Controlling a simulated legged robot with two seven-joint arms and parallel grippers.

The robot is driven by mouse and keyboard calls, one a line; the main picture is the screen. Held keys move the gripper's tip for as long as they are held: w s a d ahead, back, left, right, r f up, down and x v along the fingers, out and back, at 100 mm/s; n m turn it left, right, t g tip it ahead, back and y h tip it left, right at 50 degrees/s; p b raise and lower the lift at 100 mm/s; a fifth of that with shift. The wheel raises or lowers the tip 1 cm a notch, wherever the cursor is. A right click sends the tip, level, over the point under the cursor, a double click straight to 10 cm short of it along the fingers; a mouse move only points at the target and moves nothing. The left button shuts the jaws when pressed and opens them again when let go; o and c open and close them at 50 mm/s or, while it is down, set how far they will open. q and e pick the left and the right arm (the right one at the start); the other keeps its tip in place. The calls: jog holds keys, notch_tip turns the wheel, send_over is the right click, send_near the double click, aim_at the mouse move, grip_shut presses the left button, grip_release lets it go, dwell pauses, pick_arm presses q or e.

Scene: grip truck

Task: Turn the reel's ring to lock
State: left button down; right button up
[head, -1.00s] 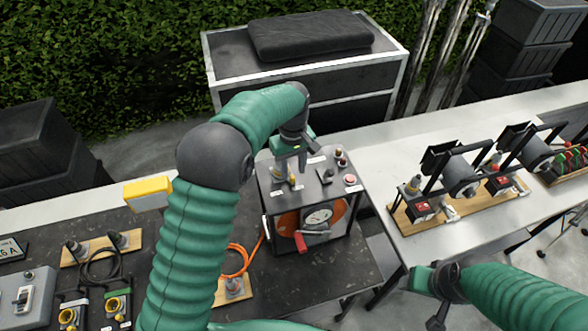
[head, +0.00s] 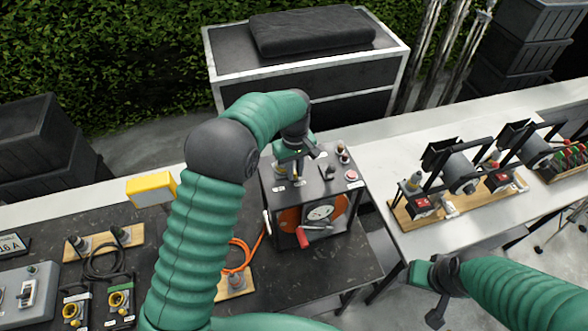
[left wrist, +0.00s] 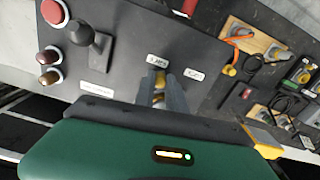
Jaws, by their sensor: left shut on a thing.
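The reel (head: 322,213) is a dark boxed unit with an orange drum, a round gauge and a red handle on its front. Its top panel carries connectors, labels and knobs. My left gripper (head: 296,174) points down over the left part of this panel. In the left wrist view, my left gripper's grey fingers (left wrist: 172,98) are shut on a small connector part, seemingly the reel's ring (left wrist: 158,82), with yellow showing between them. The fingers hide most of it, so its turn angle cannot be told. My right gripper (head: 437,314) hangs empty-looking at the lower right, away from the reel.
A switch (head: 327,171), a red button (head: 351,175) and other knobs stand on the panel's right side. An orange cable (head: 240,254) leaves the reel at left. Other reels (head: 462,172) stand on the right table. A yellow box (head: 152,188) is left of my arm.

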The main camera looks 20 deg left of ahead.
pick_arm(q)
jog(key=shift+m, duration=0.3)
jog(key=shift+a, duration=0.15)
jog(key=m, duration=0.2)
jog(key=s+a+m+b, duration=0.1)
jog(key=m, duration=0.1)
jog(key=shift+s, duration=0.1)
jog(key=shift+s+a+r+m, duration=0.15)
jog(key=shift+a+m, duration=0.1)
jog(key=shift+m, duration=0.35)
jog(key=shift+s+a+f+m, duration=0.1)
jog(key=shift+a+m, duration=0.15)
jog(key=shift+m, duration=0.35)
jog(key=shift+s+a+m, duration=0.1)
jog(key=shift+a+m, duration=0.2)
jog(key=shift+m, duration=0.45)
jog(key=shift+s+a+m, duration=0.1)
jog(key=shift+a+m, duration=0.2)
jog(key=shift+m, duration=0.45)
jog(key=shift+r, duration=0.1)
jog(key=c, duration=1.5)
grip_release()
jog(key=shift+w, duration=0.1)
jog(key=shift+o, duration=0.6)
jog(key=shift+a, duration=0.1)
